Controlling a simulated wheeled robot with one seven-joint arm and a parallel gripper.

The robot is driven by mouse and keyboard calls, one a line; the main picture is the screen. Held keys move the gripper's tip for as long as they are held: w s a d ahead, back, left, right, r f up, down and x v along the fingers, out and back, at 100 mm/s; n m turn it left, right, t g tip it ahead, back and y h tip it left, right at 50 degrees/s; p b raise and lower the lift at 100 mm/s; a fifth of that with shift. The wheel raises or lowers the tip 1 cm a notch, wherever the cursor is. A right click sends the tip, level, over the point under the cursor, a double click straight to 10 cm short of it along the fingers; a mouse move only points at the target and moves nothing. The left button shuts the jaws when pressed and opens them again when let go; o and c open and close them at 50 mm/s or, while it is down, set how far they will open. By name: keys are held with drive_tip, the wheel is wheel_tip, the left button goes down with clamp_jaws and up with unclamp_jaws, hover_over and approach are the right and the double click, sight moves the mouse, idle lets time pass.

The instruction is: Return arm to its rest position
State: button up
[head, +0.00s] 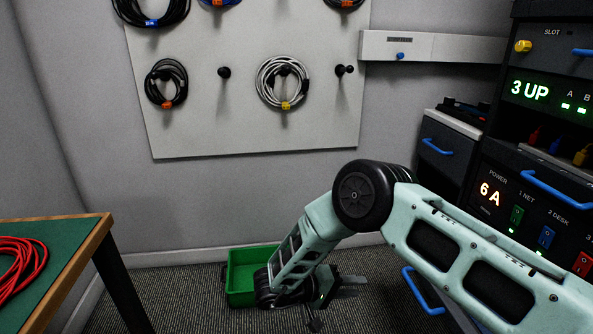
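My arm reaches in from the lower right, bends at a black elbow joint and slopes down to the left. My gripper (314,322) is low at the bottom of the head view, at the lower end of the arm.
A pegboard (222,120) on the wall carries several coiled cables, among them a white coil (268,97). A table (75,249) with a red cable (38,262) stands at left. A dark equipment rack (498,150) with blue handles stands close at right. Carpet (190,308) shows between.

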drive_tip(key=w+a+r+n+t+y, duration=0.1)
drive_tip(key=w+a+r+t+y, duration=0.75)
drive_tip(key=a+r+y, duration=0.45)
drive_tip(key=s+a+r+n+g+y, duration=0.1)
drive_tip(key=s+a+r+n+y, duration=0.1)
drive_tip(key=s+a+r+y, duration=0.35)
drive_tip(key=s+d+r+n+g+y, duration=0.1)
drive_tip(key=s+r+n+g, duration=0.15)
drive_tip(key=s, duration=0.55)
drive_tip(key=s+r+n+g+y, duration=0.1)
drive_tip(key=s+r+g, duration=0.3)
drive_tip(key=s, duration=0.5)
drive_tip(key=s+d+g+h, duration=0.3)
drive_tip(key=s+d+h, duration=0.2)
drive_tip(key=s+d, duration=0.95)
wheel_tip(320, 180, up, 23)
drive_tip(key=p, duration=2.3)
drive_tip(key=shift+w+p, duration=0.2)
drive_tip(key=shift+p, duration=0.15)
drive_tip(key=shift+a, duration=0.1)
